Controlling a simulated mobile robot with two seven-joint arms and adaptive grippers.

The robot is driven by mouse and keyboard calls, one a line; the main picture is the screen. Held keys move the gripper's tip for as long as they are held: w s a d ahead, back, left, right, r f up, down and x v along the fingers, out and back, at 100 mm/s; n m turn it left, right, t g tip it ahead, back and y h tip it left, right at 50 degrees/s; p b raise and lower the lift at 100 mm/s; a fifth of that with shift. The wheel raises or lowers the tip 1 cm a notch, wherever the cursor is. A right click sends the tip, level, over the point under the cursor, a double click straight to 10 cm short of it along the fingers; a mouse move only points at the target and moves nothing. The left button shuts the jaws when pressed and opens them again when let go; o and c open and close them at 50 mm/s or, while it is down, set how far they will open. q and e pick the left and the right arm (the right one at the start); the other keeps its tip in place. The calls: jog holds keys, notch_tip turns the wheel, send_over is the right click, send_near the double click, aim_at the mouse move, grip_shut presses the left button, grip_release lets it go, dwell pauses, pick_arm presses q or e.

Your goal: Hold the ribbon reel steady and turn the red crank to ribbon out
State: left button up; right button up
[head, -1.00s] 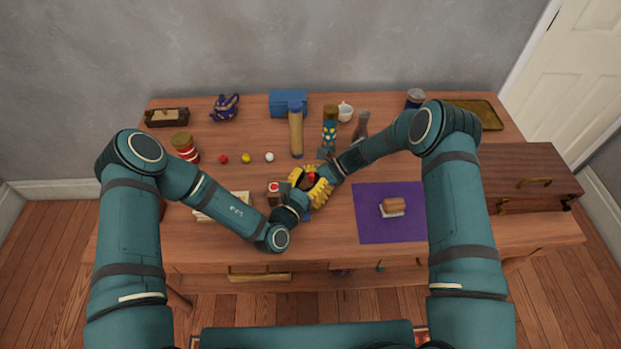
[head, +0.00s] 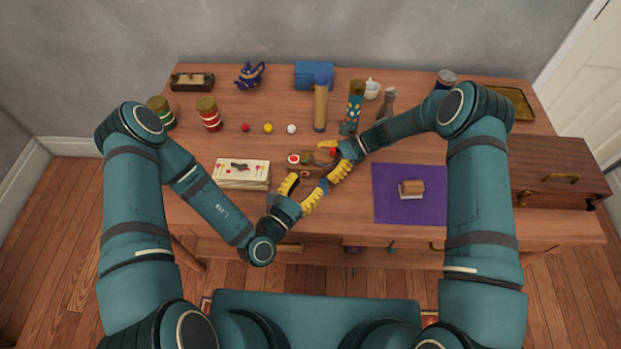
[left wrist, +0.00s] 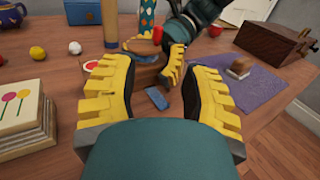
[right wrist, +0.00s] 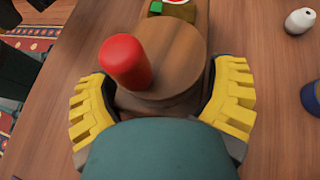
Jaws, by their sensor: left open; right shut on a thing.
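The ribbon reel is a round wooden disc (right wrist: 182,55) with an upright red crank knob (right wrist: 125,62). In the head view the red knob (head: 333,152) shows near the table's middle. My right gripper (head: 332,160) is shut on the reel, with yellow fingers at both sides of the disc in the right wrist view. My left gripper (head: 306,185) is open on the near side of the reel, apart from it. A small blue piece (left wrist: 157,98), perhaps ribbon, lies between its fingers in the left wrist view; I cannot tell whether it is attached to the reel.
A card stack (head: 243,173) lies left of my left gripper. A purple mat (head: 395,212) with a brown-topped block (head: 411,188) is at right, before a wooden chest (head: 560,170). Small balls, a tall tan cylinder (head: 320,108) and a patterned one (head: 355,103) stand behind.

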pick_arm(q)
jog(key=h, duration=0.1)
jog(key=m+g+h, duration=0.3)
jog(key=m+g, duration=1.1)
jog(key=g, duration=0.4)
send_near(329, 156)
jog(key=r, duration=0.1)
jog(key=a+r, duration=0.1)
jog(key=r, duration=0.1)
jog(key=shift+w+a+r, duration=0.1)
jog(key=shift+a+r, duration=0.15)
jog(key=shift+a, duration=0.1)
jog(key=x, duration=1.1)
jog(key=shift+d, duration=0.35)
grip_shut()
